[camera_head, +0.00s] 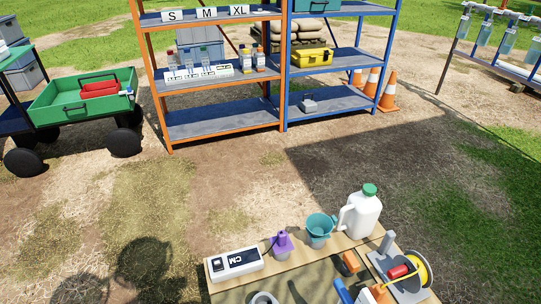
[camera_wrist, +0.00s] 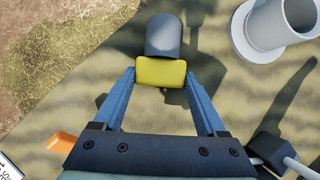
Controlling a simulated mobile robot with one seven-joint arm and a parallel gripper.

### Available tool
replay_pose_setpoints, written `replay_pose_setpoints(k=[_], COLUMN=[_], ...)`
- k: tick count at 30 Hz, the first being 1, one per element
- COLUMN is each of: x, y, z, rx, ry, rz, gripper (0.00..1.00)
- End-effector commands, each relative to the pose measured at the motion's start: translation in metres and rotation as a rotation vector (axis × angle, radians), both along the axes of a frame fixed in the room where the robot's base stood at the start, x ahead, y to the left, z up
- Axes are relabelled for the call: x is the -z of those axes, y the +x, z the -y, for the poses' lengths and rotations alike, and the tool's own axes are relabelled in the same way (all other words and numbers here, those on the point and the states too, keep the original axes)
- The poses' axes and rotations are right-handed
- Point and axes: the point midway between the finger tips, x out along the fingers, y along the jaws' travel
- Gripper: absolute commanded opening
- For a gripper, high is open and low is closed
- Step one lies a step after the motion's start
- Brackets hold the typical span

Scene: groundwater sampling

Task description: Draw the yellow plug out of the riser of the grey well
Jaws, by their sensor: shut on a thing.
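The yellow plug (camera_wrist: 161,72) is between the two blue fingers of my gripper (camera_wrist: 160,78) in the wrist view. My gripper is shut on its yellow part, and a dark grey rounded end points away from my wrist. A pale grey riser (camera_wrist: 262,40) with an open, hollow top stands at the upper right. The plug is apart from the riser, to its left in that view. In the head view a grey ring that looks like the riser top (camera_head: 264,299) is cut off by the bottom edge. I cannot make out my gripper there.
The table edge (camera_head: 300,258) carries a white CM case (camera_head: 240,263), a purple bottle (camera_head: 283,246), a teal bucket (camera_head: 319,231), a white jug (camera_head: 361,217) and a reel (camera_head: 405,275). An orange item (camera_wrist: 62,142) and a dark block (camera_wrist: 268,147) lie near my gripper in the wrist view.

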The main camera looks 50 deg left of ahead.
Motion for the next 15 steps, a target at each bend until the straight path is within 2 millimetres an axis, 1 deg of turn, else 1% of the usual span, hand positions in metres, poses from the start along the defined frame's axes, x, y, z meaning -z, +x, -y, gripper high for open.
replay_pose_setpoints(k=[9, 10, 14, 15], x=[0.0031, 0.0033, 0.0030, 0.0030], y=[0.0003, 0.0003, 0.0002, 0.0002], z=[-0.0002, -0.0002, -0.0002, -0.0002], rx=[0.000, 0.000, 0.000, 0.000], ry=[0.001, 0.001, 0.001, 0.001], rz=[0.001, 0.001, 0.001, 0.001], gripper=[0.29, 0.76, 0.99, 1.00])
